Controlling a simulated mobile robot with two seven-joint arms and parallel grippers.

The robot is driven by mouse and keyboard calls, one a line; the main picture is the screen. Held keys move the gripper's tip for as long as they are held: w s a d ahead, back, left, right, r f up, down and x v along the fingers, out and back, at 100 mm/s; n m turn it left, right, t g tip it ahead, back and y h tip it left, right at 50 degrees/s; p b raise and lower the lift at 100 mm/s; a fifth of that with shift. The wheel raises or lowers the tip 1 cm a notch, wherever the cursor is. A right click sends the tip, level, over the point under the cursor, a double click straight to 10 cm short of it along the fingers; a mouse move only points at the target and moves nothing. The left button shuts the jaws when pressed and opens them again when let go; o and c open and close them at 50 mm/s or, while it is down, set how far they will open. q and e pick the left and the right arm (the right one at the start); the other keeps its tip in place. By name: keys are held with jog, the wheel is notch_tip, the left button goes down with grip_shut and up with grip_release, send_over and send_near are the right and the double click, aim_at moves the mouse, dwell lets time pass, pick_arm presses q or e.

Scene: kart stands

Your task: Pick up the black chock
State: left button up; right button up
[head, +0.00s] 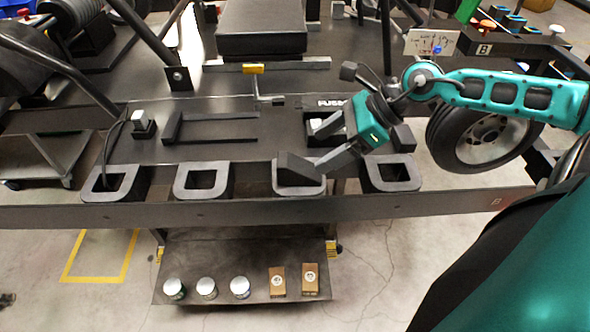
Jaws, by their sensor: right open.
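The black chock (297,167) looks like a dark wedge sitting in the third square holder (283,189) from the left, along the front edge of the stand. My right gripper (318,150) reaches in from the right with its jaws open. One finger is close to the chock's right end; I cannot tell whether it touches. The other finger is farther back, above the stand surface. Nothing shows held between the fingers. My left gripper is not in view.
Several square holders line the stand's front edge, including an empty one (205,181) to the left. A black wheel (480,135) stands to the right. A lower shelf (215,255) carries cans and two small brown boxes. A black bracket (215,119) lies left of the gripper.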

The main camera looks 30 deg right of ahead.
aim_at(295, 162)
jog(key=shift+b+x, duration=0.75)
jog(key=shift+x, duration=0.65)
jog(key=shift+w+r+x, duration=0.1)
jog(key=shift+w+x, duration=0.05)
jog(key=shift+x, duration=0.95)
jog(key=shift+w+r+x, duration=0.15)
jog(key=shift+x, duration=0.95)
jog(key=shift+w+a+f, duration=0.25)
jog(key=shift+a+f, duration=0.15)
jog(key=shift+f, duration=0.15)
jog(key=c, duration=1)
jog(key=shift+c, duration=0.5)
jog(key=shift+r, duration=0.15)
